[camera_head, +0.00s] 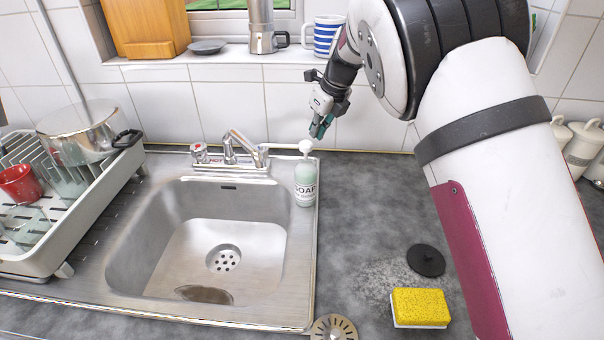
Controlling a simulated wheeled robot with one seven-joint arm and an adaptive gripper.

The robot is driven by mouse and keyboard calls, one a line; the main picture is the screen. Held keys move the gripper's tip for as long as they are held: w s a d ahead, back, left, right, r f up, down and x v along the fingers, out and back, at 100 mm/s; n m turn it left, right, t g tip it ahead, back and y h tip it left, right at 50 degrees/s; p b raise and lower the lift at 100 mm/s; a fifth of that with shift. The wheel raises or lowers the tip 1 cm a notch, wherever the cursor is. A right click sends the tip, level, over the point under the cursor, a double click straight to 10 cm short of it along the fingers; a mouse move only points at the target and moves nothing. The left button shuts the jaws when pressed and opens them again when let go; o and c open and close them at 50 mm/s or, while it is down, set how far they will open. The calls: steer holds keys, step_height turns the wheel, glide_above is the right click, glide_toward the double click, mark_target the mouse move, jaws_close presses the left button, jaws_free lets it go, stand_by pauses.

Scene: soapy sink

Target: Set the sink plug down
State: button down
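A black round disc with a small knob, which looks like the sink plug (426,261), lies flat on the grey worktop to the right of the sink, just behind the yellow sponge. My gripper (321,130) is above the back of the worktop, near the tiled wall and just right of the soap bottle's pump. It is well behind and left of the plug, not touching it. Its teal fingertips point down and look close together. They are too small to tell open from shut, and I see no object between them.
The steel sink (160,235) has a drain strainer (224,259) and a brown puddle. A soap bottle (305,182) stands at its back right corner. The yellow sponge (420,307) and a slotted metal disc (333,328) are in front. A dish rack (60,235) is left.

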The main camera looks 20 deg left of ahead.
steer(key=shift+a+r, duration=0.15)
steer(key=shift+a, duration=1.25)
